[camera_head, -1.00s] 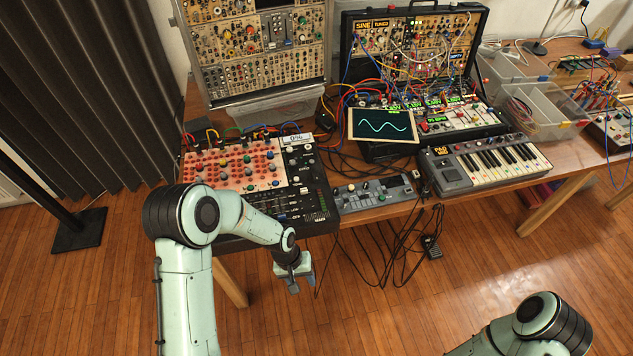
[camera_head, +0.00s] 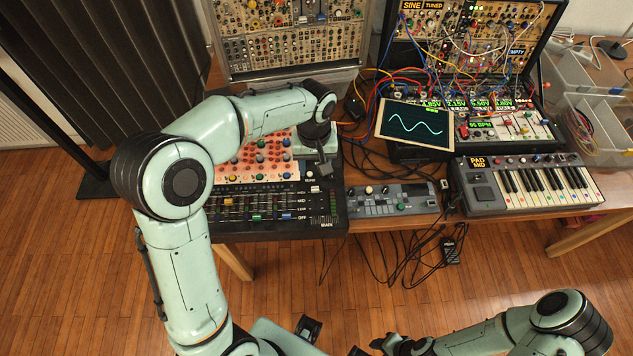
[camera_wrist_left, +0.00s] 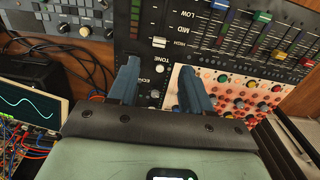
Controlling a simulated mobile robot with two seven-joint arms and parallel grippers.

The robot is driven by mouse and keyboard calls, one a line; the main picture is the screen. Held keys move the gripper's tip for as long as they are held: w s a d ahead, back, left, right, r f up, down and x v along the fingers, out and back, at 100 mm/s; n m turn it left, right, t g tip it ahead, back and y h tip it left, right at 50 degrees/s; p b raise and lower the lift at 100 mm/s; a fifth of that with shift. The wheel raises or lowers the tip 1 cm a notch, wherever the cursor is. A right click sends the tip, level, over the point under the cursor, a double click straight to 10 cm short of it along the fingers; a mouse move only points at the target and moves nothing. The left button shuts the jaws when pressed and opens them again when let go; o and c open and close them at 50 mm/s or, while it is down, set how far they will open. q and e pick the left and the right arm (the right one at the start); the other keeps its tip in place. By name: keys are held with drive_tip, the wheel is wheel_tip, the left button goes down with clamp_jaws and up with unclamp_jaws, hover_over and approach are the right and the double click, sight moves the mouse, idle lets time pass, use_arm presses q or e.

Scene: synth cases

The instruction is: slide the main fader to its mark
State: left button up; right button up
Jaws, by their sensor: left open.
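The black mixer (camera_head: 232,229) sits at the table's front left. Its main fader has a white cap (camera_head: 315,189) near the right edge, at the HIGH label; the cap also shows in the left wrist view (camera_wrist_left: 159,42). The labels MID, LOW and OFF run below it towards MAIN. I cannot tell which one is the mark. My left gripper (camera_head: 324,171) is over the mixer, just behind the cap. In the left wrist view its two blue-grey fingers (camera_wrist_left: 158,76) are apart, with nothing between them. The cap lies ahead of the fingertips, apart from them.
Coloured faders (camera_head: 256,217) and an orange knob panel (camera_head: 238,166) fill the mixer's left part. A small grey unit (camera_head: 390,199), a keyboard (camera_head: 525,184) and a wave screen (camera_head: 415,124) stand to the right. Cables (camera_head: 400,250) hang over the front edge.

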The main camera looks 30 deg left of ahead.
sight(315, 188)
use_arm(q)
wheel_tip(315, 188, down, 10)
drive_tip(key=shift+w+r, duration=0.1)
use_arm(e)
drive_tip(key=shift+s+f, duration=0.15)
drive_tip(key=shift+f, duration=0.3)
